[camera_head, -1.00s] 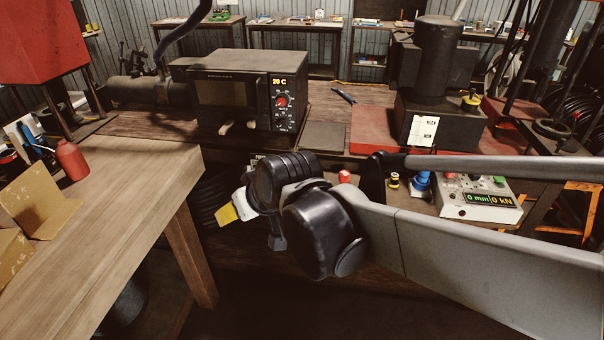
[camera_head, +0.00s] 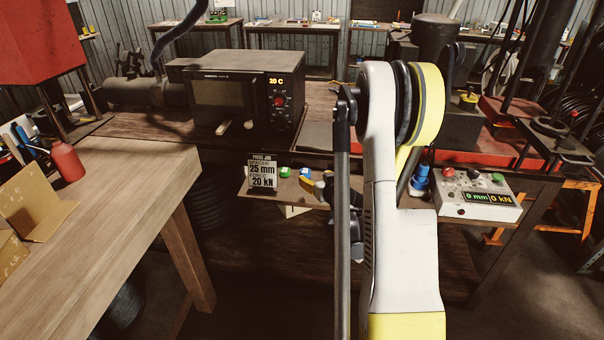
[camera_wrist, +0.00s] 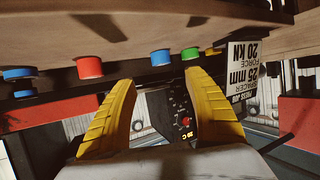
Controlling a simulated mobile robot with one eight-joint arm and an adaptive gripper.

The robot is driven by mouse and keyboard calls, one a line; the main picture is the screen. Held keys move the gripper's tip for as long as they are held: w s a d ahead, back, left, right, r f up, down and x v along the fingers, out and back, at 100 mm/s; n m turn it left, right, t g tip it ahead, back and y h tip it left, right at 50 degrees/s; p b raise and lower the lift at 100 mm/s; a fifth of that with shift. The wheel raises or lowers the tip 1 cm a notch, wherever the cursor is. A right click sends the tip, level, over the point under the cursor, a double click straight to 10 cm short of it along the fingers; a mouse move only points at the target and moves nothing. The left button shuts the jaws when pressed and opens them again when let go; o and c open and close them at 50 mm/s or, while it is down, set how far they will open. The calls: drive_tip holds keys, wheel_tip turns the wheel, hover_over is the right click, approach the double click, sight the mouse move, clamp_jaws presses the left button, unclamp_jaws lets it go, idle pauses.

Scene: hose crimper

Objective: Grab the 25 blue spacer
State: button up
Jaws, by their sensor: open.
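A small blue spacer (camera_head: 304,172) sits on the wooden shelf under the bench, right of a green one (camera_head: 285,172). No size mark is legible on it. The wrist view, which is upside down, shows a blue spacer (camera_wrist: 160,57) between a red one (camera_wrist: 88,67) and a green one (camera_wrist: 189,54). My gripper (camera_wrist: 162,79) is open and empty, its yellow fingers apart either side of the line to this blue spacer, which is just past the tips. In the head view, one yellow finger shows by the spacers; my arm hides the rest.
A sign (camera_head: 263,175) reading 25 mm, 20 kN stands left of the spacers; it also shows in the wrist view (camera_wrist: 250,75). A control box (camera_head: 475,194) and a blue object (camera_head: 420,180) are to the right. The oven (camera_head: 245,92) stands on the bench above.

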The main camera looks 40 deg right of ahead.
sight(305, 170)
drive_tip(key=b+x, duration=0.1)
drive_tip(key=x, duration=0.4)
drive_tip(key=shift+f, duration=0.15)
drive_tip(key=b+x, duration=0.2)
drive_tip(key=x, duration=0.3)
drive_tip(key=shift+w+a, duration=0.1)
drive_tip(key=shift+w, duration=0.25)
clamp_jaws()
